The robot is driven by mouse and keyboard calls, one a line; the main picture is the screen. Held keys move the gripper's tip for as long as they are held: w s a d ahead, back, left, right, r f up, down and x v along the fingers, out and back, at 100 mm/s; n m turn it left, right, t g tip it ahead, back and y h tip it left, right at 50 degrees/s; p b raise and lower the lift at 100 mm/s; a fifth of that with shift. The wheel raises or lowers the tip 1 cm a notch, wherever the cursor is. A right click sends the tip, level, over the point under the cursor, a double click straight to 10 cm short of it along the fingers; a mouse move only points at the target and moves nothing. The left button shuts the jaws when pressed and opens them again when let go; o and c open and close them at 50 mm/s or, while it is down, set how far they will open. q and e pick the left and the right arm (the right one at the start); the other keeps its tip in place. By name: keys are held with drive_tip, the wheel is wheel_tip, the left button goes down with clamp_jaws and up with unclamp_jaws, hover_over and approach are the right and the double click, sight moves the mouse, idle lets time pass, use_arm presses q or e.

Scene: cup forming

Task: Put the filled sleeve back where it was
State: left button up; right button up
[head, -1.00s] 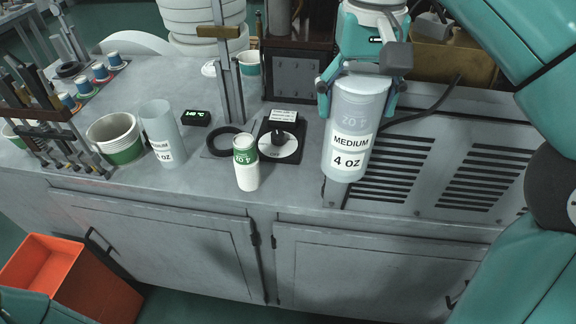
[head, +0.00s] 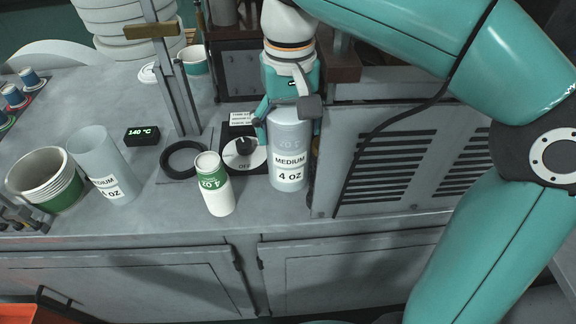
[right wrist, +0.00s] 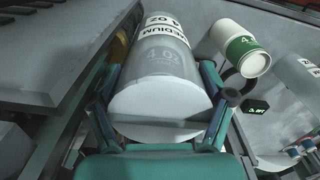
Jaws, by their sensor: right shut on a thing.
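The filled sleeve (head: 289,150), a frosted cylinder labelled MEDIUM 4 OZ, is upright in my right gripper (head: 289,124). The gripper is shut around its upper part from above. The sleeve is right of the round black-and-white dial unit, close by the grey vented housing. I cannot tell whether its base touches the counter. In the right wrist view the sleeve (right wrist: 162,65) lies between both fingers, its pale end towards the camera. My left gripper is not in view.
Left of the sleeve stand a white-and-green cup stack (head: 215,190), a black ring (head: 168,161), another frosted sleeve (head: 103,160) and a wider cup stack (head: 47,180). The vented housing (head: 400,165) is close on the right. The counter's front edge is near.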

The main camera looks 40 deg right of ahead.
sight(290, 161)
wheel_tip(290, 161, down, 4)
drive_tip(key=shift+s+f, duration=0.1)
drive_tip(key=shift+f+b, duration=0.35)
drive_tip(key=shift+f, duration=1.6)
drive_tip(key=shift+f, duration=0.15)
drive_tip(key=o, duration=1.6)
drive_tip(key=shift+o, duration=0.2)
